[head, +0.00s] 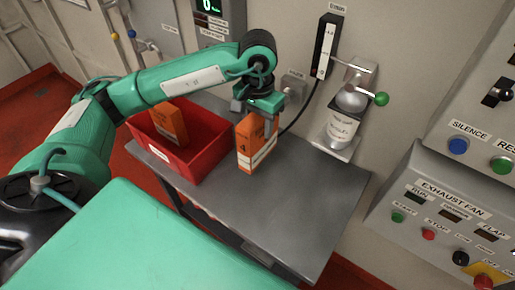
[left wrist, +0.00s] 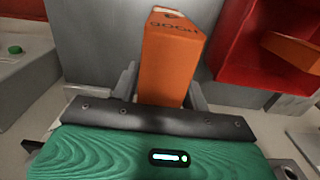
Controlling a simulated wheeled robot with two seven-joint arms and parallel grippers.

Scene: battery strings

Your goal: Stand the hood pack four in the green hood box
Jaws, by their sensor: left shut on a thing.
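My left gripper (head: 258,108) is shut on an orange box-shaped hood pack (head: 255,143) marked with a 4. The pack is upright over the grey bench top, to the right of the red box; I cannot tell whether it touches the bench. In the left wrist view, the same pack (left wrist: 170,60) sits between the two fingers (left wrist: 160,95), with lettering on its end. A second orange pack (head: 170,123) stands in the red box (head: 206,157). I see no green hood box in these views. My right gripper is not in view.
The grey bench (head: 290,200) is clear to the right and front of the held pack. A wall-mounted canister with a green-knobbed lever (head: 342,120) stands at the bench's back right. Control panels (head: 440,215) are on the right.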

